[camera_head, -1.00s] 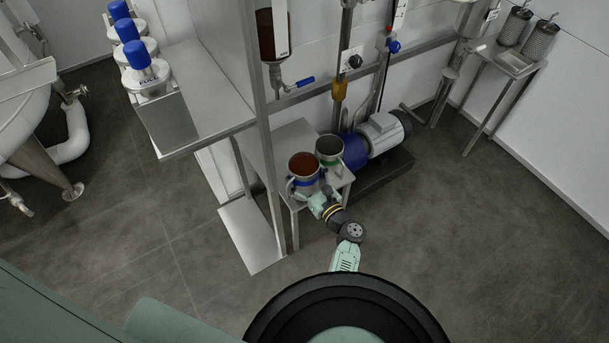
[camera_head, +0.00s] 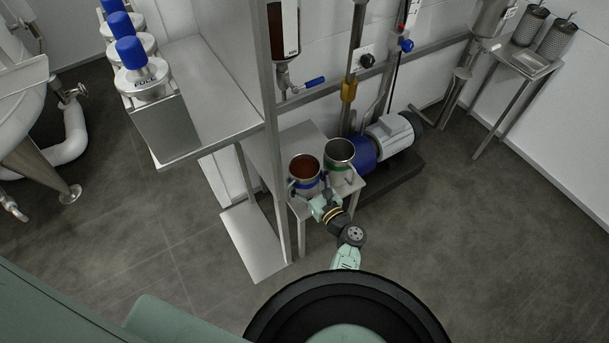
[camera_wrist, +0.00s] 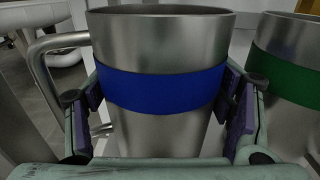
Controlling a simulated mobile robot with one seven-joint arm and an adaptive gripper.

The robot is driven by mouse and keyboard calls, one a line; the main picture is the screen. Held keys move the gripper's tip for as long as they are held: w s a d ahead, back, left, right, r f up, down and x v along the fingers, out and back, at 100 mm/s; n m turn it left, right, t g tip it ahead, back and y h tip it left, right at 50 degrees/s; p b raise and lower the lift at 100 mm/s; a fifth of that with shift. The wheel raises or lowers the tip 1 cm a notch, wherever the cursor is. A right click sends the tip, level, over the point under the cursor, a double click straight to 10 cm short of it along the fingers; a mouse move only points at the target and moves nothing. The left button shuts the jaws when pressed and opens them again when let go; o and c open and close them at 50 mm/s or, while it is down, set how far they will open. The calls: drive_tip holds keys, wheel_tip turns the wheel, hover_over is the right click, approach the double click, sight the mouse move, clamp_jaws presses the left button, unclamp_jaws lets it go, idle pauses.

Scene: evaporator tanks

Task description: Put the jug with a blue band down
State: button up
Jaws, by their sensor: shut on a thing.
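The steel jug with a blue band (camera_head: 304,172) is at the small steel table, with reddish-brown liquid inside. It looks upright, and its blue band fills the middle of the wrist view (camera_wrist: 163,90). My gripper (camera_head: 318,202) is shut around the jug, with a purple pad on each side of its body (camera_wrist: 163,118). The jug's handle is on the left in the wrist view. The jug's base is hidden, so I cannot tell whether it touches the table.
A jug with a green band (camera_head: 339,160) stands close on the right, looking empty. A metal post (camera_head: 273,150) of the shelf (camera_head: 215,95) rises close on the left. A pump motor (camera_head: 388,133) is behind right.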

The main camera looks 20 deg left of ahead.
drive_tip(key=shift+r, duration=0.25)
drive_tip(key=shift+f, duration=0.2)
drive_tip(key=o, duration=2)
drive_tip(key=shift+f, duration=0.1)
drive_tip(key=shift+c, duration=0.2)
drive_tip(key=shift+s+d, duration=0.15)
drive_tip(key=shift+s, duration=0.05)
drive_tip(key=p+v, duration=0.3)
drive_tip(key=v, duration=0.8)
drive_tip(key=shift+d, duration=0.25)
drive_tip(key=shift+s, duration=0.15)
